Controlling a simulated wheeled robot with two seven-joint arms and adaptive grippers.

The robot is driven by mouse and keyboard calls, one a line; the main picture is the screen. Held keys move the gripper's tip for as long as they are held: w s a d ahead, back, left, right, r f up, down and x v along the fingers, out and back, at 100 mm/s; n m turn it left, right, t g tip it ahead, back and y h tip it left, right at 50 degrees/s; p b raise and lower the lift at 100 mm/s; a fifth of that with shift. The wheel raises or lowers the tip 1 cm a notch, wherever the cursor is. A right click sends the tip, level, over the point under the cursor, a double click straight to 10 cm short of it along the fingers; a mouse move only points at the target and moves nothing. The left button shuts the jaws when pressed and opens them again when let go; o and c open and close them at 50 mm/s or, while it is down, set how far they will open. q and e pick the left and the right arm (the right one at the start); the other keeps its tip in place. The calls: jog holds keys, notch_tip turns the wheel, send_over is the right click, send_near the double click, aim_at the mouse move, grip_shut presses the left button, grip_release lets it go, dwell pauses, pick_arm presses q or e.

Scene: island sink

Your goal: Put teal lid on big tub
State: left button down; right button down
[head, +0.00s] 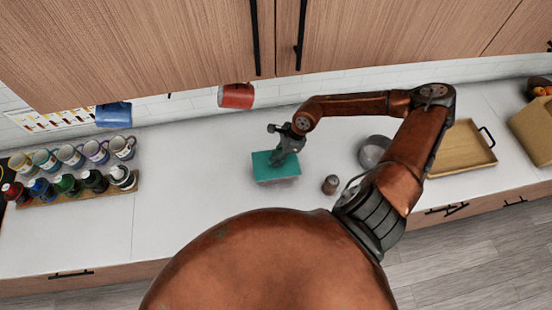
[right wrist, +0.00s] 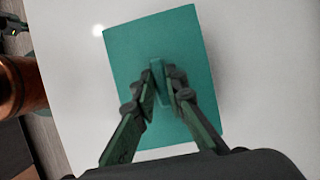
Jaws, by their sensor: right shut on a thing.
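The teal lid (head: 262,165) is a flat rectangle with a small raised handle in its middle. In the head view it lies over the top of a pale tub (head: 277,182), whose lower side shows beneath it. I cannot tell whether the lid is fully seated. My right gripper (head: 279,158) comes from above and is shut on the lid's handle. In the right wrist view the gripper (right wrist: 164,84) pinches the handle, and the lid (right wrist: 130,60) fills the middle and hides the tub. My left gripper is not in view.
A small brown shaker (head: 330,185) and a grey bowl (head: 374,151) stand to the right. A wooden tray (head: 462,152) lies farther right. Mugs and a rack of bottles (head: 80,190) are at left. A red mug (head: 236,96) hangs behind. The counter left of the tub is clear.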

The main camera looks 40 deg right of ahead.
jog(key=shift+f+b, duration=0.1)
jog(key=shift+b, duration=0.2)
dwell(0.4)
jog(key=c, duration=1.9)
grip_release()
jog(key=v, duration=0.6)
jog(key=shift+s+d, duration=0.1)
jog(key=shift+d, duration=0.1)
jog(key=shift+d+r, duration=0.1)
jog(key=shift+r, duration=0.55)
